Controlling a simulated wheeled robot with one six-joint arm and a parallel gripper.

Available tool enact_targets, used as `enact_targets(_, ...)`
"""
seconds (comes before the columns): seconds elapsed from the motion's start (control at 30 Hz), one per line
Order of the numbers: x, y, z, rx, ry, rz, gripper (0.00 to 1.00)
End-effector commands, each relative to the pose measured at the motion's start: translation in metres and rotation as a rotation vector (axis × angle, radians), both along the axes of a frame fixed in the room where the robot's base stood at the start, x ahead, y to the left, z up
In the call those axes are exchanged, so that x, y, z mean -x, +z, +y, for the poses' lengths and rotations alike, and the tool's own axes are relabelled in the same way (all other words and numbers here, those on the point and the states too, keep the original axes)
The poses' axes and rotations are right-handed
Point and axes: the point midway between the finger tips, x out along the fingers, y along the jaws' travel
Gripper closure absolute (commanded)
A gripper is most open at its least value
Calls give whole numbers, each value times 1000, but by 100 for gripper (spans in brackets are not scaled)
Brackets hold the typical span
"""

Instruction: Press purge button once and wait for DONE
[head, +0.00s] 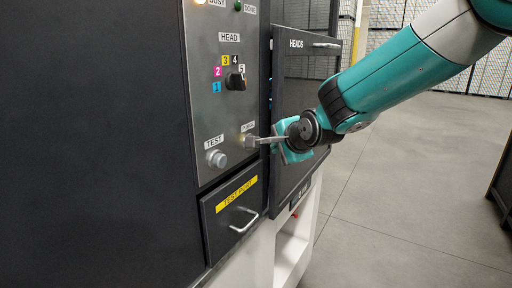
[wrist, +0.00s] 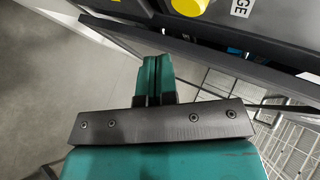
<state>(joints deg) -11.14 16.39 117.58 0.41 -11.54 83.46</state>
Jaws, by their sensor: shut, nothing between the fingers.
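The purge button (head: 247,140) is on the grey control panel (head: 205,110), under its small label. In the wrist view it shows as a yellow round button (wrist: 190,5) at the top edge, partly cut off. The BUSY lamp (head: 200,2) glows warm at the top edge. The green DONE lamp (head: 238,6) looks dim.
The TEST button (head: 216,159) sits left of the purge button. A head selector knob (head: 235,82) is above. A dark HEADS door (head: 297,85) stands right, close behind my gripper. Open floor (head: 400,210) lies right.

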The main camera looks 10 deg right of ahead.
Motion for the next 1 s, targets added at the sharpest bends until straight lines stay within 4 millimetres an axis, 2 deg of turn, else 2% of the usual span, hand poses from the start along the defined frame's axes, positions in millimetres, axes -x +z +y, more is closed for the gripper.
enact_targets(0.1, 8, -1, -10, 0, -2, -1, 100)
enact_targets(0.3, 16, 0, -16, -1, -1, 0, 100)
enact_targets(0.87, 16, 0, -16, 0, 0, 0, 100)
enact_targets(0.93, 20, -3, -14, 13, 16, 9, 100)
enact_targets(1.0, 33, -11, -8, 59, 75, 37, 100)
